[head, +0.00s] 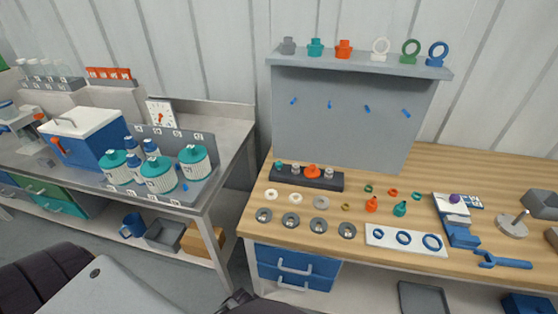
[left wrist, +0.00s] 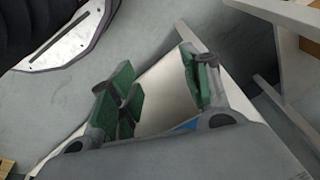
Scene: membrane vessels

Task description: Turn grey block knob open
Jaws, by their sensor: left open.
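A dark block (head: 322,180) lies at the back left of the wooden bench and carries a row of small knobs. Among them are a grey knob (head: 295,169) and a larger orange knob (head: 312,171). Another grey knob-like piece (head: 288,46) stands on the shelf above; I cannot tell which grey piece the task names. The knobs are too small to read their turn position. My left gripper (left wrist: 156,88) shows in the left wrist view with green pads wide apart and nothing between them. No knob shows in that view. My right gripper is not in view.
The grey shelf (head: 360,66) holds coloured fittings and rings above a panel with blue pegs. Rings and small parts cover the bench (head: 270,228) near the block. A white board (head: 405,240) with blue rings lies in front. Teal-capped bottles (head: 159,175) stand on the left table.

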